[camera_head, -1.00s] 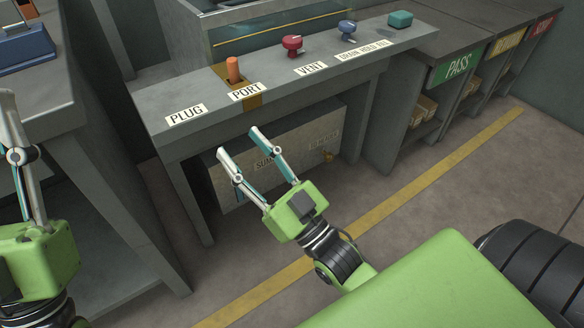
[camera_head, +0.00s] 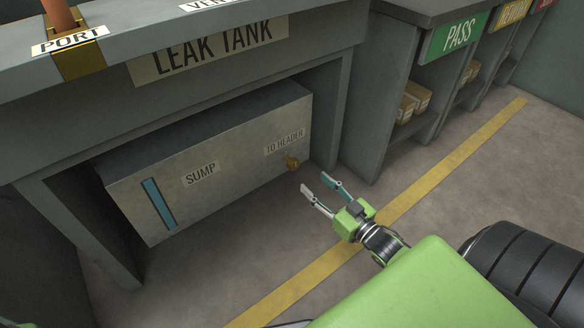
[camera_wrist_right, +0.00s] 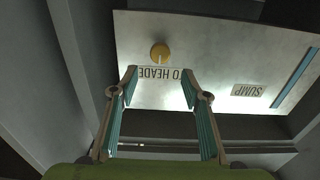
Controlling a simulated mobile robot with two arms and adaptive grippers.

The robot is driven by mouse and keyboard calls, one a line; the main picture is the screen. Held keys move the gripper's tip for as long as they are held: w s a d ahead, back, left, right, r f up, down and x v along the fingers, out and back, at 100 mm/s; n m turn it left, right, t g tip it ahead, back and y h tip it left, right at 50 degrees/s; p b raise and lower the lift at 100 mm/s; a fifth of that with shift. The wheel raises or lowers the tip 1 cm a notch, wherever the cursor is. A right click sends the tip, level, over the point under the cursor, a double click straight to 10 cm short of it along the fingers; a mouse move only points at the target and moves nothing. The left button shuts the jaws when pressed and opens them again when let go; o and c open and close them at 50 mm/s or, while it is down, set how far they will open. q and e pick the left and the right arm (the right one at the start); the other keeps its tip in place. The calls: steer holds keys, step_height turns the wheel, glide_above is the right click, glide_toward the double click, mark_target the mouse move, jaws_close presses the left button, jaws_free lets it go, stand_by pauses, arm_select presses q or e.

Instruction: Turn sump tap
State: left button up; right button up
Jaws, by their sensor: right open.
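The sump tap (camera_head: 291,162) is a small brass-yellow fitting on the lower right of the grey sump tank's (camera_head: 130,187) front face, just under the "TO HEADER" label (camera_head: 284,142). In the right wrist view the tap (camera_wrist_right: 160,52) shows as a round yellow knob on the tank face, beyond my fingertips. My right gripper (camera_head: 318,184) is open and empty, in front of the tap and a little to its right and lower in the head view. It also shows in the wrist view (camera_wrist_right: 160,82), its fingers apart with the tap roughly between them. My left gripper is out of view.
The tank sits in a bay under a bench marked "LEAK TANK" (camera_head: 205,47), with bench legs on both sides. An orange plug (camera_head: 58,12) stands at the port above. Shelves with boxes (camera_head: 415,100) lie right. Open floor with a yellow line (camera_head: 400,205) lies in front.

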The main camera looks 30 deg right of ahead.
mark_target(296, 167)
steer(key=w+b, duration=0.2)
steer(key=w, duration=0.1)
steer(key=w+b, duration=0.2)
steer(key=w, duration=0.1)
steer(key=w+b, duration=0.1)
steer(key=w, duration=0.2)
steer(key=shift+w+a+f+b, duration=0.2)
steer(key=shift+w+a+b, duration=0.2)
steer(key=shift+w+r+b, duration=0.15)
steer(key=shift+w+b, duration=0.2)
steer(key=shift+w, duration=0.4)
steer(key=shift+a, duration=0.1)
steer(key=c, duration=1.1)
